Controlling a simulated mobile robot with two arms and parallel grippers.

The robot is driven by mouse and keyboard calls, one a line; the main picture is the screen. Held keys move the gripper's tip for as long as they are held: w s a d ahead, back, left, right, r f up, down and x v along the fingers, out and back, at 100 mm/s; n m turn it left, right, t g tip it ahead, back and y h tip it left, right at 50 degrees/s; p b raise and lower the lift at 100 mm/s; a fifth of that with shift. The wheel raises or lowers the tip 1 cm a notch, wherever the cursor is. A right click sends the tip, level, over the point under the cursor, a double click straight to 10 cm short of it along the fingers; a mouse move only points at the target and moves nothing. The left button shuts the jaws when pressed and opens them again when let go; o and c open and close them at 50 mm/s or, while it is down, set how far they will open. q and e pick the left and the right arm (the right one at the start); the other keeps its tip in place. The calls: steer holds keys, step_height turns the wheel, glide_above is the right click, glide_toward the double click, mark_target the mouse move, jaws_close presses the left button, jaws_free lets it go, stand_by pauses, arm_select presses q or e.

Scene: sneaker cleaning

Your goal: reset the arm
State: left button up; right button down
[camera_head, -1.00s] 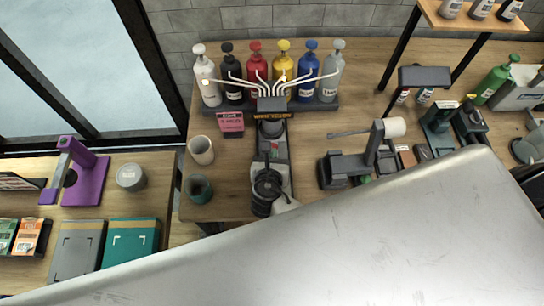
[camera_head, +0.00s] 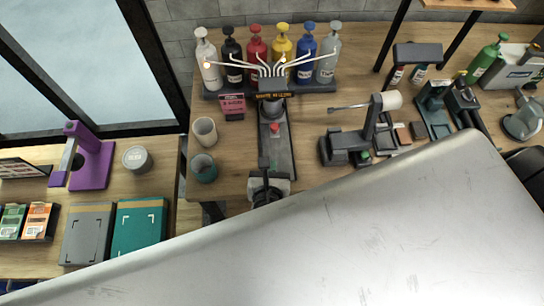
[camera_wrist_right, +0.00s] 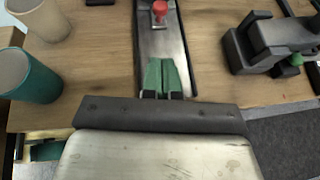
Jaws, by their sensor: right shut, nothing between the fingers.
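My right gripper (camera_head: 264,166) is at the front end of a dark narrow platform (camera_head: 283,160), below the dispenser nozzles in the head view. In the right wrist view its two green fingertips (camera_wrist_right: 163,76) are together and hold nothing. They point along the metal platform (camera_wrist_right: 165,42) toward a red knob (camera_wrist_right: 159,10). The knob also shows in the head view (camera_head: 275,127). I cannot tell whether the fingers touch the platform. My left gripper is not in view.
Several pump bottles (camera_head: 255,55) stand at the back. A beige cup (camera_head: 204,131) and a teal cup (camera_head: 203,168) are left of the platform. A black clamp device (camera_head: 345,147) is to the right. A purple stand (camera_head: 92,163) and boxes (camera_head: 139,226) occupy the left table.

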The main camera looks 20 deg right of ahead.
steer(key=s+d+r+m+g+y, duration=0.35)
steer(key=s+d+m, duration=0.2)
steer(key=m, duration=0.95)
steer(key=s+d+r+m+g+y, duration=0.35)
steer(key=s+m+g, duration=0.2)
steer(key=m, duration=0.85)
step_height(320, 180, down, 32)
steer(key=s+r+h+b, duration=0.1)
steer(key=s+b, duration=0.1)
steer(key=b, duration=0.2)
arm_select(q)
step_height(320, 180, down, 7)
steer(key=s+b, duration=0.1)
steer(key=b, duration=0.1)
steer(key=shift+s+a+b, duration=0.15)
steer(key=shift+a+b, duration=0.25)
arm_select(e)
steer(key=s+d+f+g, duration=0.2)
steer(key=s+f, duration=1.3)
steer(key=f, duration=0.3)
steer(key=shift+s+d+f, duration=0.25)
steer(key=shift+d, duration=0.15)
